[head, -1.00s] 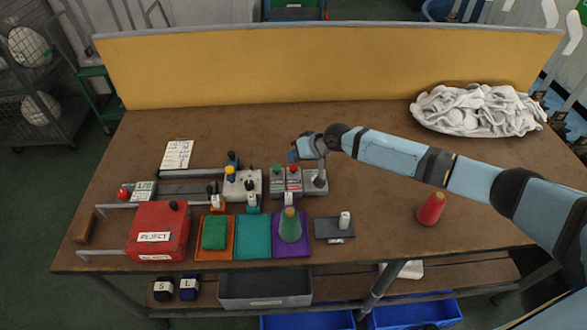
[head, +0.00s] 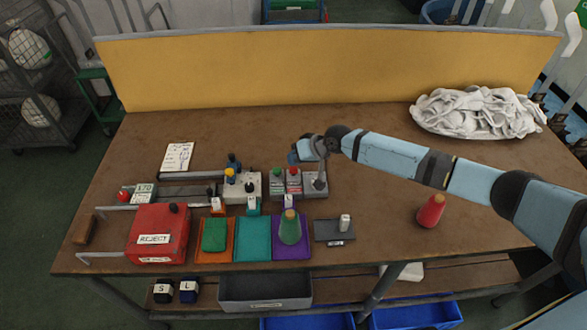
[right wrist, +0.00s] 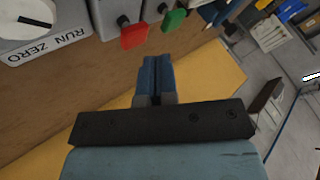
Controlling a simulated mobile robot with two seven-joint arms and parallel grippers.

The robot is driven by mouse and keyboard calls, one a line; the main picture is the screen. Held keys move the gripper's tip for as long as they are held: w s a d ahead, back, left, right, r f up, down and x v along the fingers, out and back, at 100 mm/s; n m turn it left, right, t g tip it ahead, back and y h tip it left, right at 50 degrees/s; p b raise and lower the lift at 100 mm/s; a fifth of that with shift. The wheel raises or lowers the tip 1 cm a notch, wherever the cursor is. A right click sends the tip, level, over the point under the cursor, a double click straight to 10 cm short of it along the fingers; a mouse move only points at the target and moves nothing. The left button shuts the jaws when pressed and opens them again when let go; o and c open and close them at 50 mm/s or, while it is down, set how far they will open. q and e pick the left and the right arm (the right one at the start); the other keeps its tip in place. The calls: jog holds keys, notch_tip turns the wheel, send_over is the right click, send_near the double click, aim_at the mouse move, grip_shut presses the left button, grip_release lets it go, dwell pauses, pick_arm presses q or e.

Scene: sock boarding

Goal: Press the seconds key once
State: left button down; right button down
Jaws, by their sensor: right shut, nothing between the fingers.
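Two small grey boxes stand side by side near the table's middle, one with a green-topped key (head: 277,172) and one with a red-topped key (head: 293,171). The right wrist view shows the red key (right wrist: 134,35) and the green key (right wrist: 174,20) as flat paddles. Their labels are too small to read, so I cannot tell which is the seconds key. My right gripper (head: 293,156) is shut and empty just behind the red key in the head view. Its blue fingertips (right wrist: 155,62) sit apart from both paddles in the wrist view. My left gripper is out of view.
A grey dial box (head: 315,183) stands right of the keys; its white dial (right wrist: 28,20) reads RUN ZERO. A red REJECT box (head: 158,225), coloured mats, a green cone (head: 290,227), a red cone (head: 431,210) and a white sock pile (head: 478,110) surround free table.

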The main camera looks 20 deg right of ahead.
aim_at(295, 168)
jog(key=shift+f, duration=0.1)
dwell(0.7)
jog(key=shift+f, duration=0.35)
jog(key=shift+f+b, duration=0.65)
jog(key=shift+f, duration=0.05)
dwell(0.7)
jog(key=shift+r, duration=0.1)
jog(key=shift+r+p, duration=1)
notch_tip(295, 168, up, 5)
jog(key=p, duration=0.4)
jog(key=shift+r, duration=0.1)
dwell(0.6)
